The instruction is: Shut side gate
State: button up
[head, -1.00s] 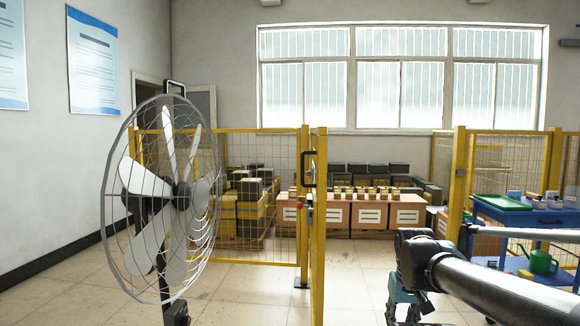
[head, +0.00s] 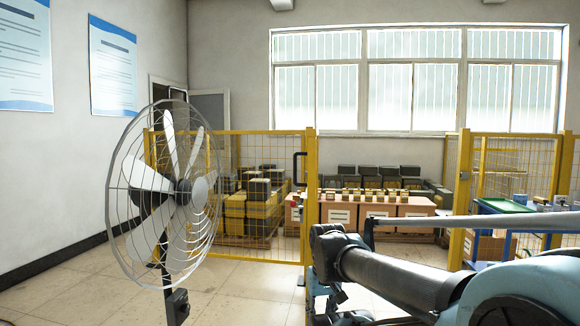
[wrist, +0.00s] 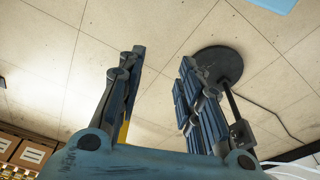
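In the head view the gripper is low, just right of the gate, partly hidden by my arm.
A large caged fan (head: 165,190) stands left of the gate; its round black base (wrist: 220,65) shows in the wrist view. Boxes (head: 375,212) are stacked behind the fence. A blue table (head: 500,207) is at the right. Tiled floor between fan and gate is clear.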

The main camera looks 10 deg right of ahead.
jog(key=shift+s+r, duration=0.1)
jog(key=w+d+r+n+h, duration=0.2)
jog(key=w+r+n+h, duration=0.2)
jog(key=w+r+n, duration=0.45)
jog(key=w+d+r+n+h, duration=0.2)
jog(key=w+r+n+h, duration=0.25)
jog(key=w+r, duration=0.7)
jog(key=w+a+r+n+t+h, duration=0.4)
jog(key=w+a+r+n+h, duration=0.5)
jog(key=w+a+r, duration=0.95)
send_over(295, 181)
jog(key=shift+w+d+f+y, duration=0.15)
jog(key=shift+w+f+y, duration=0.1)
jog(key=shift+w+f, duration=0.25)
